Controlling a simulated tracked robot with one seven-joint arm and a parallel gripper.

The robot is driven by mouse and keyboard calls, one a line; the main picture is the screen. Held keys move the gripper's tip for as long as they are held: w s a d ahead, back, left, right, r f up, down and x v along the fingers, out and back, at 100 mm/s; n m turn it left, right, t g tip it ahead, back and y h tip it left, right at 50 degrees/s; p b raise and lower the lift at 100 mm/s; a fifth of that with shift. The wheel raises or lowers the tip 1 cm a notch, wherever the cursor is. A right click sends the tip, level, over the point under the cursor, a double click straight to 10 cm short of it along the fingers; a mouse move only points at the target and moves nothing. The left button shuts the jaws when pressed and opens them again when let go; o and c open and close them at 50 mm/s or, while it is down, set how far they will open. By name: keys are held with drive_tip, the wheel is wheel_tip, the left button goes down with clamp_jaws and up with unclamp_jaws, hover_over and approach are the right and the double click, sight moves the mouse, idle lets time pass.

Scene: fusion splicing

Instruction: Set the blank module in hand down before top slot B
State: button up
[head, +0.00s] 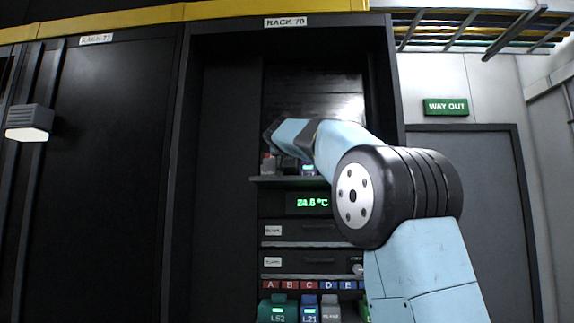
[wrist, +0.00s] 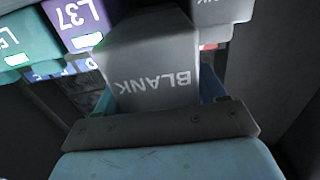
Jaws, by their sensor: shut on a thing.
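In the wrist view my gripper (wrist: 160,92) is shut on the grey blank module (wrist: 155,55), which reads BLANK upside down. A purple module marked L37 (wrist: 75,18) and a teal module (wrist: 12,45) are just to its left. Another grey module (wrist: 222,10) is at the upper right. I cannot tell whether the held module touches them. In the head view my arm reaches into the open rack at the upper shelf (head: 285,181); small modules show there, partly hidden by the arm. Slot B of the top row is not legible.
Below the shelf are a green 24.6 °C display (head: 310,203) and two drawers (head: 300,233). A lower row has letter tags A to E (head: 308,285), with a green module (head: 278,310) and others under them. The rack's side walls flank my arm.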

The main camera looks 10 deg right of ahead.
sight(287, 169)
drive_tip(key=shift+f, duration=1.8)
drive_tip(key=o, duration=1.1)
drive_tip(key=v, duration=1.2)
